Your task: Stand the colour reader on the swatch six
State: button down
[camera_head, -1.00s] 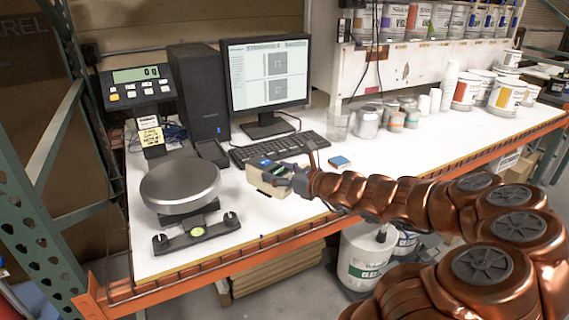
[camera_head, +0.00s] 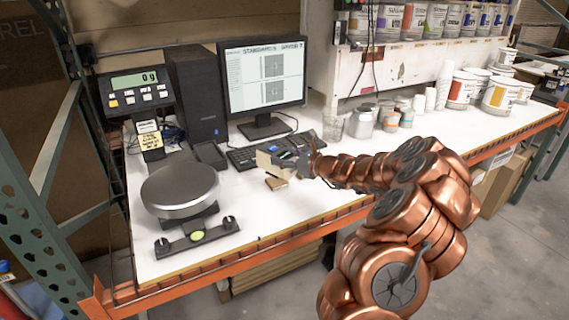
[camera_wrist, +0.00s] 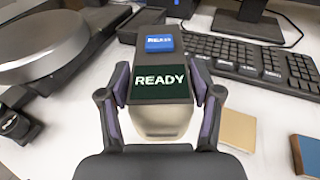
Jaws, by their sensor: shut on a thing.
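The colour reader (camera_head: 270,158) is a beige and dark box held above the bench, in front of the keyboard. My gripper (camera_head: 291,165) is shut on it. In the wrist view, the fingers of my gripper (camera_wrist: 159,100) press both sides of the reader (camera_wrist: 160,122), whose screen says READY below a blue label. A tan swatch (camera_head: 276,184) lies on the bench just below the reader; in the wrist view the tan swatch (camera_wrist: 237,130) is right of the reader, apart from it. A blue swatch (camera_wrist: 308,155) lies further right. I cannot read any swatch number. The reader's underside is hidden.
The keyboard (camera_head: 246,157) and monitor (camera_head: 263,80) stand behind. A scale with a round pan (camera_head: 180,186) is at left. Cans and cups (camera_head: 390,118) stand at back right. Bare white bench (camera_head: 285,208) lies toward the orange front edge.

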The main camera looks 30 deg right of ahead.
jog(key=shift+w+d, duration=0.15)
jog(key=shift+w, duration=0.05)
jog(key=shift+f+p, duration=0.7)
jog(key=shift+f, duration=1.05)
jog(key=shift+f, duration=0.1)
jog(key=shift+c, duration=1.1)
grip_release()
